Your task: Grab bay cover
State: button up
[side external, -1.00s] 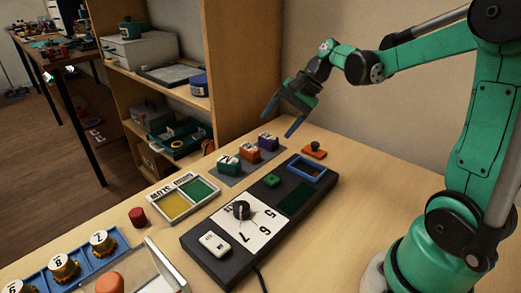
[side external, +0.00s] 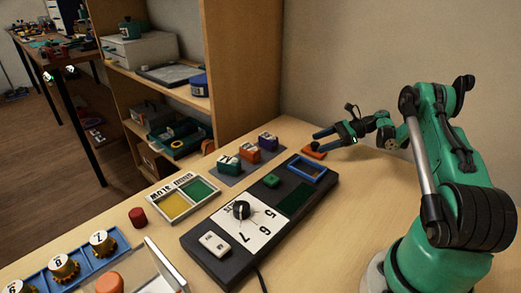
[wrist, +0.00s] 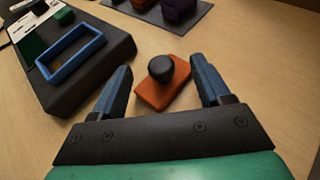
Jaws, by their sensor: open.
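The bay cover is a small orange plate (wrist: 167,92) with a black round knob (wrist: 161,68). It lies flat on the wooden table past the far right end of the black panel. In the side external view the orange plate (side external: 313,151) is partly hidden by my gripper (side external: 328,139). In the wrist view my gripper (wrist: 160,82) is open, with one blue finger on each side of the cover. The fingers look apart from it. The black panel (side external: 213,262) has a blue-framed rectangular bay (side external: 306,168), which also shows in the wrist view (wrist: 70,53).
A grey mat (side external: 226,179) with green, orange and purple blocks lies left of the panel. A two-colour tray (side external: 183,197), a red cylinder (side external: 137,217) and a blue rack (side external: 44,282) are further left. The table right of the panel is clear.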

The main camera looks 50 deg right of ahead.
jog(key=shift+x, duration=1.3)
grip_shut()
jog(key=shift+r, duration=0.1)
